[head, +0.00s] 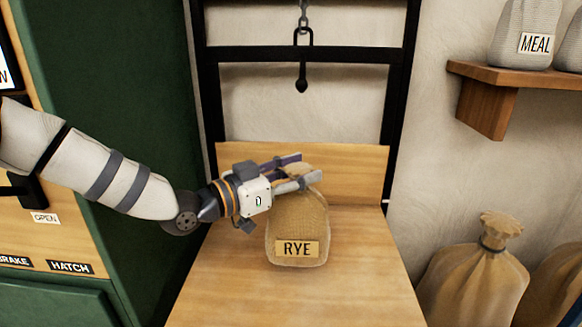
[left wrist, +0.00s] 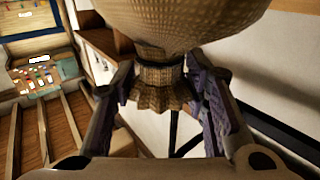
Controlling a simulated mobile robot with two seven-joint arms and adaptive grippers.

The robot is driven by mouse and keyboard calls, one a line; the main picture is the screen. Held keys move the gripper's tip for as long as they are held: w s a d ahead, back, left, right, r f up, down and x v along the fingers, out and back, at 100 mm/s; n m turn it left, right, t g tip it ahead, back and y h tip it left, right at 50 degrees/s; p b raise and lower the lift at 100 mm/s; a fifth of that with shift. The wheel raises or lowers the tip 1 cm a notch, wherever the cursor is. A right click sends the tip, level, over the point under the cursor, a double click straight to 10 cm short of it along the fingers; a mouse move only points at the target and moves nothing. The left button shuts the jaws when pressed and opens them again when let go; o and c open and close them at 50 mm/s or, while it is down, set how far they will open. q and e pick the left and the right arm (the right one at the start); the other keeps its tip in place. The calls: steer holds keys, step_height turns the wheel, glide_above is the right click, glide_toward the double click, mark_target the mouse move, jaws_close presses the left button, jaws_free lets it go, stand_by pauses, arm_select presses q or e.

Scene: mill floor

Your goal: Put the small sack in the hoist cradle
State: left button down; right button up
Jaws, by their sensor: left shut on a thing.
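The small sack (head: 297,222) is tan, woven and labelled RYE. It is upright over the wooden platform of the hoist cradle (head: 215,285), in front of its back board. My left gripper (head: 297,171) comes in from the left and is shut on the sack's gathered neck. The left wrist view shows the neck of the sack (left wrist: 162,75) between the two fingers of the gripper (left wrist: 160,100). I cannot tell whether the sack's base touches the platform. My right gripper is not in view.
A hook on a chain (head: 303,65) hangs above, within a black frame (head: 393,110). A green cabinet (head: 115,110) stands at left. A shelf (head: 510,78) with a MEAL sack (head: 520,25) and a large tied sack (head: 475,280) are at right. The platform's front is clear.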

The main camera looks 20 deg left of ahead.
mark_target(282, 195)
arm_select(q)
step_height(282, 195, down, 3)
steer(key=shift+w+d+f+b, duration=0.15)
steer(key=shift+b, duration=0.15)
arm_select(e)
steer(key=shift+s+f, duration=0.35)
arm_select(q)
steer(key=c, duration=0.9)
jaws_free()
steer(key=shift+f, duration=0.2)
steer(key=shift+c, duration=0.2)
steer(key=shift+s+r, duration=0.2)
steer(key=p+v, duration=0.1)
steer(key=v, duration=0.6)
steer(key=shift+s, duration=0.1)
steer(key=shift+f, duration=0.1)
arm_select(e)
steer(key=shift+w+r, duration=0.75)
